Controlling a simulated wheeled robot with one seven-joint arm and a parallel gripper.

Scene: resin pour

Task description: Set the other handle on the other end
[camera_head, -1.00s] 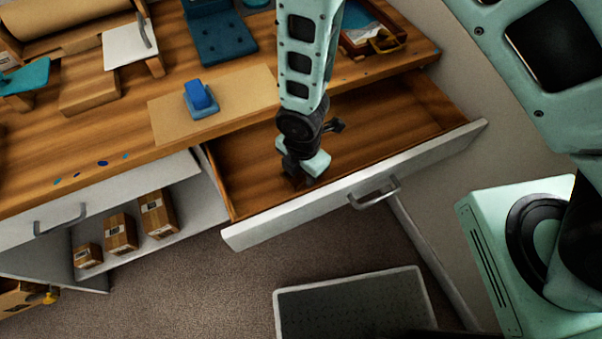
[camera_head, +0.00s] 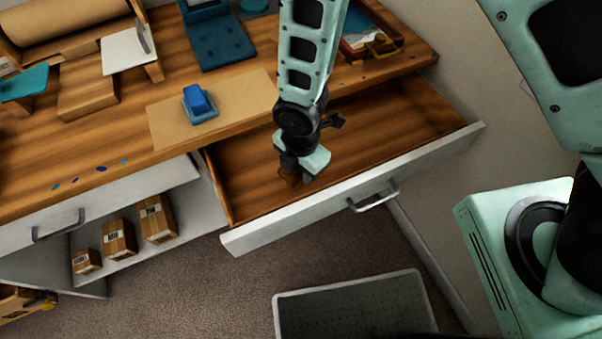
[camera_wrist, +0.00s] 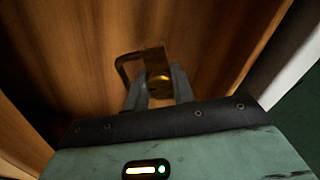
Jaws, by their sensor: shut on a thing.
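My gripper (camera_head: 295,172) reaches down into the open drawer (camera_head: 400,126). In the wrist view my gripper (camera_wrist: 158,88) is shut on a brass-coloured handle (camera_wrist: 154,62), whose thin bent bail sticks out to the left. The drawer's wooden floor lies below it; whether the handle touches that floor I cannot tell. On the bench at the upper right is a wooden tray (camera_head: 398,34) with a blue and pale inside. A brass handle (camera_head: 382,45) shows at the tray's near end. My arm hides part of the bench beside the tray.
The drawer's white front (camera_head: 340,198) and side walls surround my gripper. A blue block (camera_head: 199,101) sits on a brown sheet (camera_head: 163,118) on the bench. A blue stand (camera_head: 222,45) is farther back. A grey bin (camera_head: 352,305) stands on the floor.

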